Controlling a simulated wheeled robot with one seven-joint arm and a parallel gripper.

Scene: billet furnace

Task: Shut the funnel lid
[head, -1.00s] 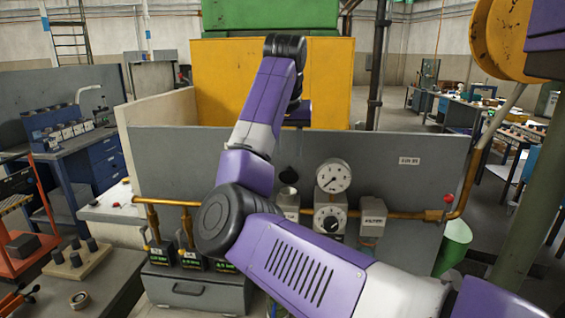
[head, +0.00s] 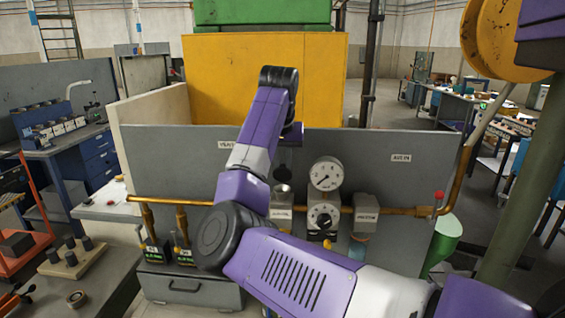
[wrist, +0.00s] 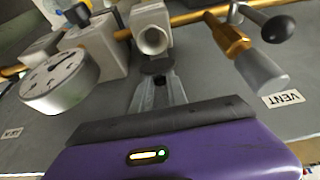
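The funnel (head: 282,190) is a small grey cup with a round mouth on a grey block, on the brass pipe in front of the grey panel. Its open mouth (wrist: 153,40) faces my wrist camera. A dark round disc, which looks like the lid (wrist: 158,66), stands apart from the mouth, between it and my fingers. It is partly hidden. My gripper (wrist: 160,80) has its grey fingertips at the disc's near edge. A dark piece shows between the fingers, but I cannot tell whether they grip it. In the head view my arm hides the gripper.
A round dial gauge (head: 326,173) stands right of the funnel, above a black knob (head: 323,217). In the wrist view a brass valve with a frosted end (wrist: 258,70) is close on the right, near the VENT label (wrist: 283,98). The brass pipe (head: 390,212) runs across the panel.

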